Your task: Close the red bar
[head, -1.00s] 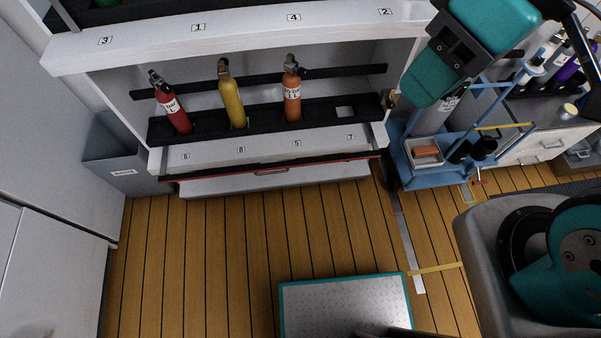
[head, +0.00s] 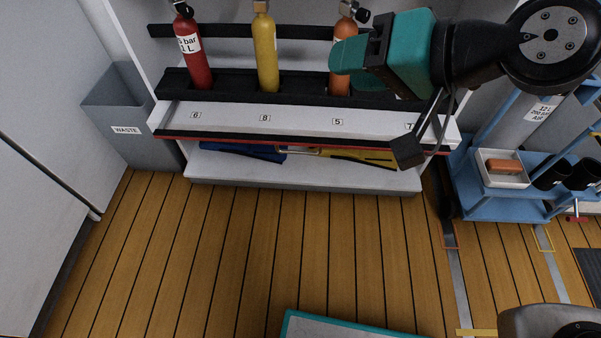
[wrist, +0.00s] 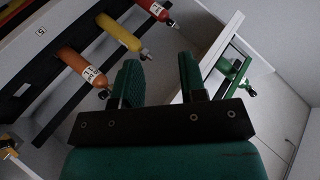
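The red bar (head: 225,141) runs as a thin strip along the front edge of the lower white shelf in the head view. A dark strip lies just above it. A gap below it shows a blue item and a yellow item, with a small pale handle-like piece between them. My gripper (head: 345,72) is above the shelf's right part and overlaps the orange cylinder in the picture; whether they touch cannot be told. In the wrist view my gripper (wrist: 158,62) has its two teal fingers apart, with nothing between them. The red bar is not clearly visible there.
Red (head: 191,60), yellow (head: 265,55) and orange (head: 340,82) cylinders stand in the black rack. A grey waste bin (head: 125,115) is left, a blue cart (head: 500,205) right. A teal-edged platform (head: 330,328) lies in front. The wooden floor (head: 250,240) between is clear.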

